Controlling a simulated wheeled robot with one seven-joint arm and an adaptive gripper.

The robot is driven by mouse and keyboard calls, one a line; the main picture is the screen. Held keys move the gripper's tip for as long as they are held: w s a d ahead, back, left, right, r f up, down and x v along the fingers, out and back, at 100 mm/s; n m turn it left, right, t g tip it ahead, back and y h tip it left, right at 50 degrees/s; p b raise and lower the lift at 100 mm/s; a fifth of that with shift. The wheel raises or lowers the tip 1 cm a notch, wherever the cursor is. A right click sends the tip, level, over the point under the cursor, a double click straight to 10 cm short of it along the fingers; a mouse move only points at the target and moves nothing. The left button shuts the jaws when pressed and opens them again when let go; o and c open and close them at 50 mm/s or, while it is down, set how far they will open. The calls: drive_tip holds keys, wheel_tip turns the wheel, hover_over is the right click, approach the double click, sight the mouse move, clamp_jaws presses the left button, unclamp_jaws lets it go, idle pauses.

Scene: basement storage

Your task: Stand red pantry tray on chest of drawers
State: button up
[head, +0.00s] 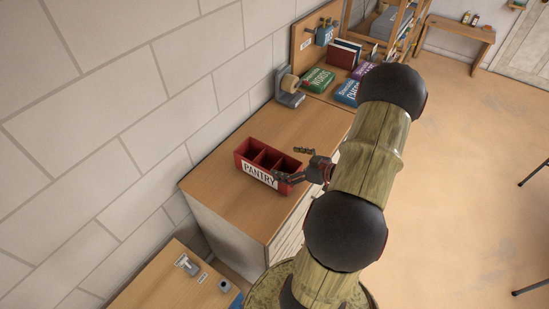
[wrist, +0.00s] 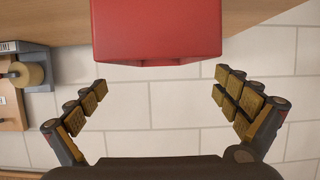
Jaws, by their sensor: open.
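The red pantry tray (head: 270,163) stands upright on top of the wooden chest of drawers (head: 228,203), near its middle. It has open compartments and a white label reading PANTRY. My gripper (head: 290,179) is at the tray's right end, with its fingers near the tray's side. In the wrist view the red tray (wrist: 157,30) is at the top, beyond the fingertips. My gripper (wrist: 165,90) is spread wide there, with nothing between the fingers. In the head view I cannot tell whether a finger touches the tray.
A tape dispenser (head: 289,88) and several books (head: 318,80) stand further back along the wall. A small dark item (head: 304,150) lies behind the tray. A lower wooden surface (head: 165,280) is at the front left. The chest top left of the tray is clear.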

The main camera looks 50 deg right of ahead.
drive_tip(key=w+d+r+g+h, duration=0.3)
drive_tip(key=w+r+h, duration=0.3)
drive_tip(key=r, duration=0.5)
drive_tip(key=w+a+r+m+g+h, duration=0.1)
drive_tip(key=w+a+r+g, duration=0.15)
drive_tip(key=a+r, duration=0.85)
drive_tip(key=s+a+r+g+y, duration=0.1)
drive_tip(key=s+a+y, duration=0.1)
drive_tip(key=s+a, duration=0.3)
drive_tip(key=s+a+r+g+y, duration=0.1)
drive_tip(key=s+a, duration=0.4)
drive_tip(key=a, duration=0.9)
drive_tip(key=s+a+r+g+y, duration=0.1)
drive_tip(key=s+a+r+y, duration=0.1)
drive_tip(key=s+a, duration=0.4)
drive_tip(key=a+r, duration=0.1)
drive_tip(key=a, duration=0.2)
drive_tip(key=shift+a+y, duration=0.35)
drive_tip(key=shift+y, duration=0.05)
